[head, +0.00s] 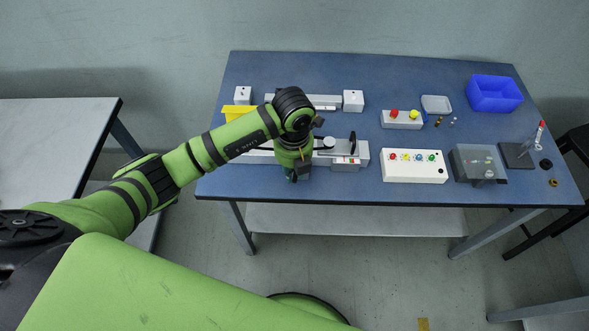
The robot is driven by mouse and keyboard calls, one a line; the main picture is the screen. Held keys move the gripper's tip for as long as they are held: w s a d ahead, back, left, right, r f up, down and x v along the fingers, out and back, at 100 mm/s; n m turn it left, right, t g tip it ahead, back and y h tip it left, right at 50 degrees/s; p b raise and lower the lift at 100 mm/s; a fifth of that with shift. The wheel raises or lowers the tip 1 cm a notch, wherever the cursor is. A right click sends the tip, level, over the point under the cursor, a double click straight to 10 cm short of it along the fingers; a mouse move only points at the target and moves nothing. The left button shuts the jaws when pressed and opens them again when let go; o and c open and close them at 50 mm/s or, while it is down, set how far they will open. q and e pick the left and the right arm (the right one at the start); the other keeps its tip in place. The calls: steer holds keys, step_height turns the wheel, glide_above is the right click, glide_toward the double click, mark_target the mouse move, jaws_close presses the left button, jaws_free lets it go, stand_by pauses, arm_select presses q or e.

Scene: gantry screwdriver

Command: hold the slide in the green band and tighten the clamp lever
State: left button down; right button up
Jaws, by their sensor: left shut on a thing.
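My left gripper (298,172) points down at the front of the light grey rail unit (259,157) near the table's front edge. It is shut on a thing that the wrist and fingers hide. The rail unit's right end block (346,165) carries small coloured marks, red among them. I cannot clearly make out the slide, the green band or the clamp lever; my forearm and wrist cover the middle of the unit. My right gripper is not in view.
A second rail with white end blocks (353,100) lies behind. A yellow piece (236,112) lies left.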

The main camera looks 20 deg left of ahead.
arm_select(q)
steer(key=m+b, duration=0.1)
steer(key=a+m+b, duration=0.1)
steer(key=m+b, duration=0.1)
steer(key=shift+w+a+f+m, duration=0.15)
steer(key=shift+a+m, duration=0.1)
steer(key=shift+m, duration=0.15)
steer(key=m+b, duration=0.2)
steer(key=a+m+b, duration=0.1)
steer(key=m+b, duration=0.1)
steer(key=shift+w+a+m, duration=0.2)
steer(key=shift+w+m, duration=0.1)
steer(key=shift+w, duration=0.1)
steer(key=shift+w+a+r+m+b, duration=0.1)
steer(key=shift+w+a+m+b, duration=0.1)
steer(key=shift+m+b, duration=0.75)
steer(key=shift+w+a+r+m+b, duration=0.1)
steer(key=shift+w+a+m+b, duration=0.1)
steer(key=shift+m+b, duration=0.7)
steer(key=c, duration=1.1)
jaws_free()
steer(key=shift+c, duration=0.2)
step_height(320, 180, up, 12)
